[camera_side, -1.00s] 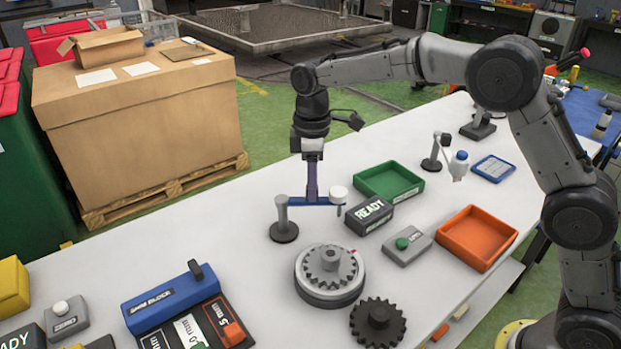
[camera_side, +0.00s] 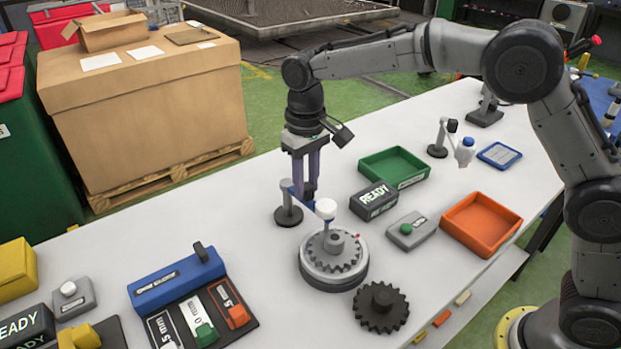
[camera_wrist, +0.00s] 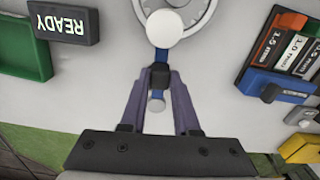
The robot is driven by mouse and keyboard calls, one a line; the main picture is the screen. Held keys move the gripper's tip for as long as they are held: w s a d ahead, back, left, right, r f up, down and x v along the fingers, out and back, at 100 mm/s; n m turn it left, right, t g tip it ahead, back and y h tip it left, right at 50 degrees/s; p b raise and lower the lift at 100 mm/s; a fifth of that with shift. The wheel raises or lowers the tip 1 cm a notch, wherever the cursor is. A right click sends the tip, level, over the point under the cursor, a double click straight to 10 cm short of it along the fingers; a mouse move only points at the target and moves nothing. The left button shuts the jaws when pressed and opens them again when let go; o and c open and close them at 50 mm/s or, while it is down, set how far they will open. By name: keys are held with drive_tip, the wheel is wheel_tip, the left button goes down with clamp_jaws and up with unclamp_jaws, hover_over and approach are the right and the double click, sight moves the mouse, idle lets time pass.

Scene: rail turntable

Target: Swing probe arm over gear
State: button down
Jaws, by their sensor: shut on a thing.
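The probe arm is a blue bar (camera_side: 298,197) on a grey post with a dark round base (camera_side: 288,217), with a white round cap (camera_side: 325,208) at its free end. My gripper (camera_side: 308,193) points down and is shut on the probe arm. In the wrist view, the purple fingers of my gripper (camera_wrist: 160,80) close on a dark part of the arm, and the white cap (camera_wrist: 164,28) lies just beyond.
A dark loose gear (camera_side: 380,306) lies in front of the turntable. A READY box (camera_side: 374,200), green tray (camera_side: 394,166), green-button box (camera_side: 412,231) and orange tray (camera_side: 481,224) stand to the right. A blue block holder (camera_side: 176,279) with coloured gauges is at left.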

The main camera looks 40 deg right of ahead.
drive_tip(key=shift+a+r+m, duration=0.1)
drive_tip(key=shift+a+m, duration=0.2)
drive_tip(key=shift+m, duration=0.2)
drive_tip(key=c, duration=0.6)
unclamp_jaws()
drive_tip(key=shift+c, duration=0.2)
wheel_tip(320, 180, up, 14)
